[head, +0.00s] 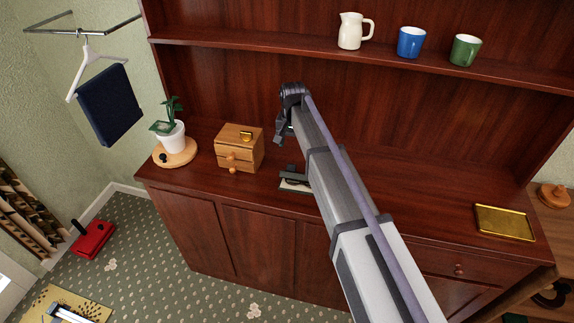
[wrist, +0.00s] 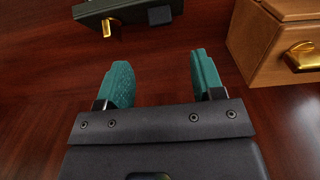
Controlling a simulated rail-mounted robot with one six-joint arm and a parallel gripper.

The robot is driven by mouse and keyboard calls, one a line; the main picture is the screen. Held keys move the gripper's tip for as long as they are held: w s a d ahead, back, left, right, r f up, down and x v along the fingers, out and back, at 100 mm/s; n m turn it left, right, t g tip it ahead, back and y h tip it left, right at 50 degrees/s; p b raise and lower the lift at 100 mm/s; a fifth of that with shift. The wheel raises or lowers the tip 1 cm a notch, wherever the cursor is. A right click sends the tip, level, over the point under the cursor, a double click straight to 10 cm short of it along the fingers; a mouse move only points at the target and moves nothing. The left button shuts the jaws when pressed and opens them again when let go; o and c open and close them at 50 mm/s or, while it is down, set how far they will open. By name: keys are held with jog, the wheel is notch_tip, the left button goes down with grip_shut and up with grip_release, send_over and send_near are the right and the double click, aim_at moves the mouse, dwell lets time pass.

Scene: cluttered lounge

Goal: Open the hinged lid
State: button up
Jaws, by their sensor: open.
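A small wooden box (head: 232,150) with round wooden knobs on its front stands on the dark wood cabinet. In the wrist view the box (wrist: 265,38) is at the upper right, with the gold handle (wrist: 302,57) at the edge. My gripper (wrist: 158,80) is open and empty, its teal fingers apart from the box. In the head view my gripper (head: 283,131) is right of the box, partly hidden by my arm.
A dark object on a pale base (head: 295,186) lies right of the box; a dark green-grey piece (wrist: 125,10) shows at the wrist view's top. A potted plant (head: 173,137) stands left of the box. A gold tray (head: 504,222) is far right. A shelf (head: 300,42) holds cups above.

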notch_tip(320, 180, down, 10)
jog(key=b, duration=0.9)
jog(key=shift+r, duration=0.15)
